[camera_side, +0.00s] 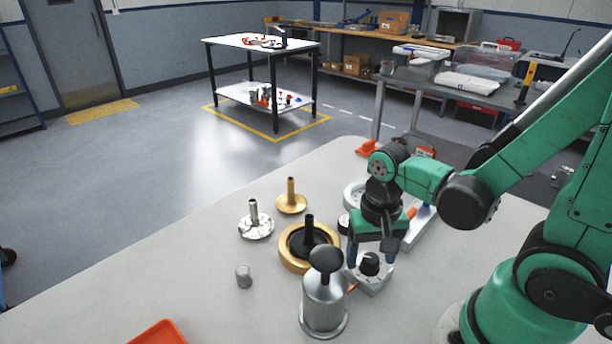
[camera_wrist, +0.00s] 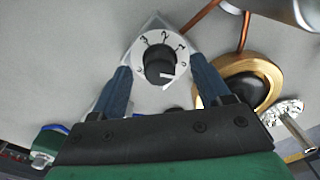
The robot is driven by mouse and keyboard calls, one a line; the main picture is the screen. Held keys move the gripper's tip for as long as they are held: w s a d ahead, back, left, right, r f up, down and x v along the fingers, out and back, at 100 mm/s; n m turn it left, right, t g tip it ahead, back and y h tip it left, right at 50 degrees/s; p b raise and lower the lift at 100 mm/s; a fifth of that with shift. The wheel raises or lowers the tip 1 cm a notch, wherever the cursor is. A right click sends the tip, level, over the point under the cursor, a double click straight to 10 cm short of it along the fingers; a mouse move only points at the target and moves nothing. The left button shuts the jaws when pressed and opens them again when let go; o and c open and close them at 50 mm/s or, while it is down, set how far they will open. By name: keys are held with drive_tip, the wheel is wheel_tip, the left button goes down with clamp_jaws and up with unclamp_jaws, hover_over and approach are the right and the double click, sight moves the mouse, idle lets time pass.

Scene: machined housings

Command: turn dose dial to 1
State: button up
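The dose dial is a round black knob (camera_wrist: 159,64) on a white face (camera_wrist: 151,43) marked 3, 2, 1 and 0, from left to right. A white mark on the knob lies at its lower right, pointing roughly toward the 0 side rather than at the 1. In the side view the black knob (camera_side: 369,265) stands on a pale base (camera_side: 372,283) on the table. My gripper (camera_side: 370,257) is open and points down over the dial. In the wrist view its two blue fingers (camera_wrist: 160,64) straddle the knob, with a visible gap on each side.
A silver canister with a black top (camera_side: 324,300) stands close in front of the dial. A brass ring housing with a black stem (camera_side: 297,262) is to the left. Two flanged stems (camera_side: 255,226) (camera_side: 291,202) and a small grey cylinder (camera_side: 244,277) stand farther left. The table's left side is mostly clear.

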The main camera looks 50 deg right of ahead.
clamp_jaws()
drive_tip(key=shift+n, duration=0.5)
drive_tip(key=n, duration=0.3)
drive_tip(key=shift+n, duration=2.6)
drive_tip(key=shift+o, duration=0.2)
unclamp_jaws()
